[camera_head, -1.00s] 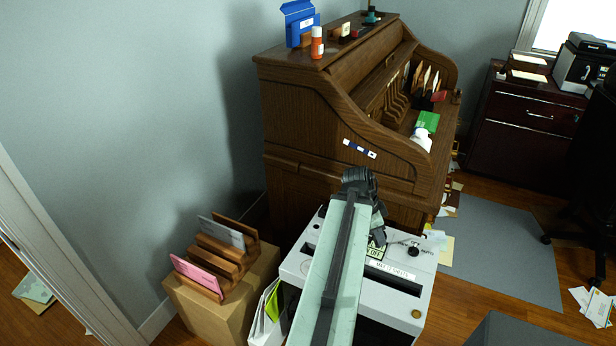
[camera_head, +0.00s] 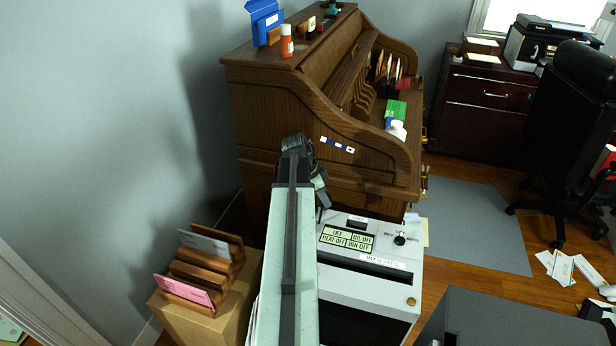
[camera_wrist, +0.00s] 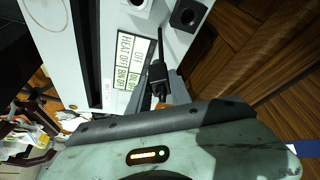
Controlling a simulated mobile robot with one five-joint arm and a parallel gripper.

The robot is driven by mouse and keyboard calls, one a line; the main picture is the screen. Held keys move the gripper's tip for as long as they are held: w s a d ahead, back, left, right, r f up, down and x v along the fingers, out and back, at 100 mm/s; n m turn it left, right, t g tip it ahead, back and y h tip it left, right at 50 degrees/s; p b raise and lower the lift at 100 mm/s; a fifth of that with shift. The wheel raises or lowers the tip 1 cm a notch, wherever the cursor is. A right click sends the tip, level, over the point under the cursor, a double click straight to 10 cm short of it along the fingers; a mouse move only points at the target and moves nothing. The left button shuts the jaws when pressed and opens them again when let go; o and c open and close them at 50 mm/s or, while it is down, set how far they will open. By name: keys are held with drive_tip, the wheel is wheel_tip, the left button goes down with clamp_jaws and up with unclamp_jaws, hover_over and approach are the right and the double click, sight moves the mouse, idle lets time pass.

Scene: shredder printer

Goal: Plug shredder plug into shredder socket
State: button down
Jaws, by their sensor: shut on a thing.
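A black plug (camera_wrist: 158,75) with a thin dark cable is at the mouth of my gripper (camera_wrist: 168,98) in the wrist view. My gripper is shut on it, though the fingers are mostly hidden. A black square block with a round hole, apparently the shredder socket (camera_wrist: 187,14), sits at the shredder's rear edge, apart from the plug. It seems to show in the head view as a small dark block (camera_head: 357,219). The white shredder (camera_head: 366,288) has a green label panel. In the head view my gripper (camera_head: 320,188) is above the shredder's rear left corner; the plug cannot be made out there.
The wooden roll-top desk (camera_head: 290,110) stands close behind the shredder. A cardboard box (camera_head: 235,310) with a wooden letter rack (camera_head: 205,268) is at left. A dark grey box (camera_head: 500,325) stands at front right. A black knob (camera_head: 400,239) rises from the shredder top.

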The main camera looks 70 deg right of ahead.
drive_tip(key=w+d+r, duration=0.1)
drive_tip(key=w+d, duration=0.2)
drive_tip(key=w, duration=0.4)
drive_tip(key=shift+d+r+p, duration=0.3)
drive_tip(key=shift+d+p, duration=0.05)
drive_tip(key=shift+p, duration=0.05)
drive_tip(key=shift+f, duration=0.1)
wheel_tip(320, 180, down, 6)
drive_tip(key=b, duration=0.6)
idle(0.3)
drive_tip(key=shift+f+b, duration=1.5)
drive_tip(key=shift+b, duration=0.1)
drive_tip(key=c, duration=1.1)
unclamp_jaws()
